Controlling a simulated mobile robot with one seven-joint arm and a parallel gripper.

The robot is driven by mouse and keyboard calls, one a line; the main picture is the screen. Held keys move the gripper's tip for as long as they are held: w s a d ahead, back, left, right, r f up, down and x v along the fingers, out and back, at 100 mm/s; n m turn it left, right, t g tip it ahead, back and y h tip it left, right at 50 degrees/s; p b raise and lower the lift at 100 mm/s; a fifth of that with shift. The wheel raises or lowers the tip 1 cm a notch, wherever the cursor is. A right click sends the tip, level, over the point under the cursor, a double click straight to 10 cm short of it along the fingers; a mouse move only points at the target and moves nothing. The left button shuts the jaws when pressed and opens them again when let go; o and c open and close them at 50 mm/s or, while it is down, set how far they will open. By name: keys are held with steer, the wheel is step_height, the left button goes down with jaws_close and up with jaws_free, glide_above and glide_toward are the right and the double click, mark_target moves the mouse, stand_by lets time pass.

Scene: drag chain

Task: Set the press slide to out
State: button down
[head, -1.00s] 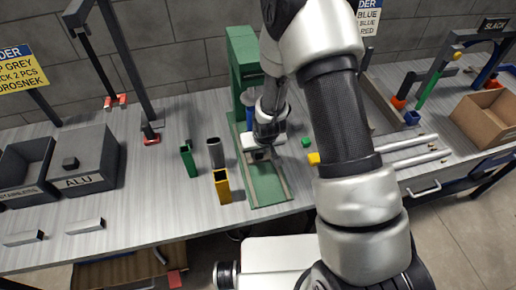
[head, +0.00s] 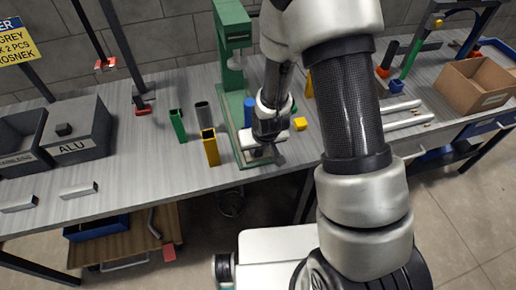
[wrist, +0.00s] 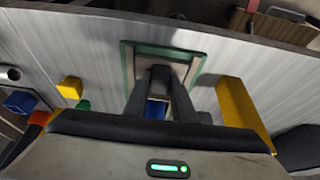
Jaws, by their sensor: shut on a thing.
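The green press (head: 233,40) stands upright on the bench, with its green base running toward the front edge. The slide lies on this base, and a blue piece (head: 249,112) shows behind my gripper. My gripper (head: 262,152) is low over the front end of the base, shut on what seems to be the slide's handle. In the wrist view the fingers (wrist: 165,85) point down at the grey base plate (wrist: 168,62) inside its green rim. The blue piece (wrist: 155,109) shows between them. The slide's handle is mostly hidden by the fingers.
An upright yellow tube (head: 211,148) stands close left of the base, with a grey tube (head: 204,115) and a green tube (head: 178,125) behind. A yellow cube (head: 300,124) lies to the right. The bench's front edge is just before the gripper.

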steer(key=shift+s, duration=0.3)
steer(key=c, duration=1.5)
jaws_free()
steer(key=shift+s, duration=0.15)
steer(key=shift+r, duration=0.1)
steer(key=shift+r, duration=0.3)
steer(key=p+v, duration=0.2)
steer(key=v, duration=1.4)
steer(key=shift+s+d+r, duration=0.15)
steer(key=shift+s+r, duration=0.05)
steer(key=shift+r, duration=0.05)
steer(key=shift+r, duration=0.1)
